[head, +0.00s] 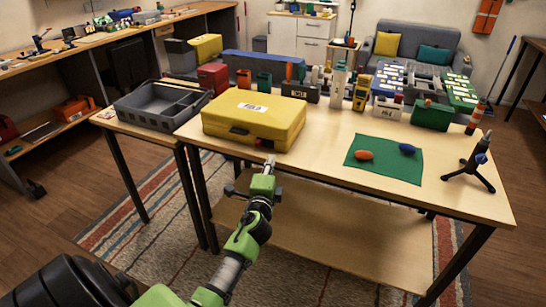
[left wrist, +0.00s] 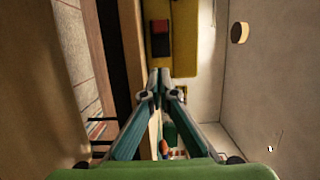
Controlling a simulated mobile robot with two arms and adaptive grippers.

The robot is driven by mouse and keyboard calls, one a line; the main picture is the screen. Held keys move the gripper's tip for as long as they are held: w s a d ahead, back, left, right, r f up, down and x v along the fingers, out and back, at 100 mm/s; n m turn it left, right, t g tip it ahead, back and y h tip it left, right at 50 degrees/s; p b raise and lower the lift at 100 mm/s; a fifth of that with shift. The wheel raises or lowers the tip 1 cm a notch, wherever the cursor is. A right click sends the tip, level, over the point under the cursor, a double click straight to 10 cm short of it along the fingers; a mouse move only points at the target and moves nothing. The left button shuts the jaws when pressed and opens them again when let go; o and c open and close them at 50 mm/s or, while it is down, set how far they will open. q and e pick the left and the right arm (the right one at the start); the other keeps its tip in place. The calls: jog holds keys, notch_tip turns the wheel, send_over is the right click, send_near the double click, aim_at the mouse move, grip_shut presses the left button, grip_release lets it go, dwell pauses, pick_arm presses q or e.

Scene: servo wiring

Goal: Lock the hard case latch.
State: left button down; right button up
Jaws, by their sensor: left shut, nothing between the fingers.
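The yellow hard case (head: 253,112) lies closed on the table near its left front corner, with a white label on its lid. A dark latch with some red (head: 240,131) shows on its front side. In the left wrist view the case (left wrist: 182,60) is at the top, and the red and black latch (left wrist: 160,40) is on its face. My left gripper (head: 270,160) is just in front of the case by the table's front edge. Its fingertips (left wrist: 160,72) are together and empty, apart from the latch. Whether the latch is locked cannot be told. My right gripper is out of view.
A grey open tray (head: 125,113) stands left of the case. A red box (head: 213,78) and several tools and bins stand behind it. A green mat (head: 400,172) with orange and blue items and a small black tripod (head: 470,175) are at the right. The table middle is clear.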

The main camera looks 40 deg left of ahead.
pick_arm(q)
jog(key=v, duration=0.5)
jog(key=shift+d, duration=0.3)
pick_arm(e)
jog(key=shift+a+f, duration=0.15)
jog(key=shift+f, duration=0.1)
